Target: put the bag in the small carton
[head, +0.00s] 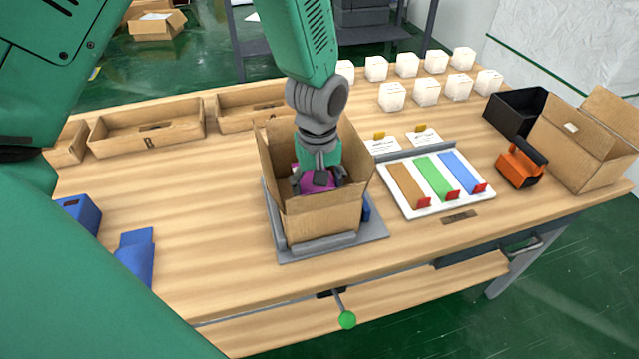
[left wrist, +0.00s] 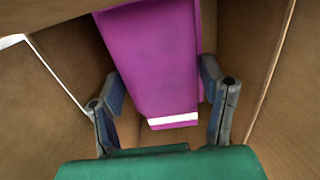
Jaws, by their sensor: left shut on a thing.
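The small carton (head: 322,222) stands open on a grey plate (head: 350,243) in the middle of the table, its flaps up. A magenta bag (head: 318,180) is inside the carton, partly hidden by the front wall. My left gripper (head: 318,186) reaches down into the carton and is shut on the bag. In the left wrist view the magenta bag (left wrist: 160,60), with a white stripe near its end, lies between the fingers (left wrist: 162,105), and brown carton walls surround it. The carton floor under the bag is mostly hidden. My right gripper is not in view.
A white board (head: 405,200) with brown, green and blue strips lies right of the carton. An orange tool (head: 518,168), a black bin (head: 515,112) and a larger open carton (head: 580,145) stand further right. White cubes (head: 428,92) and wooden trays (head: 150,124) line the back.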

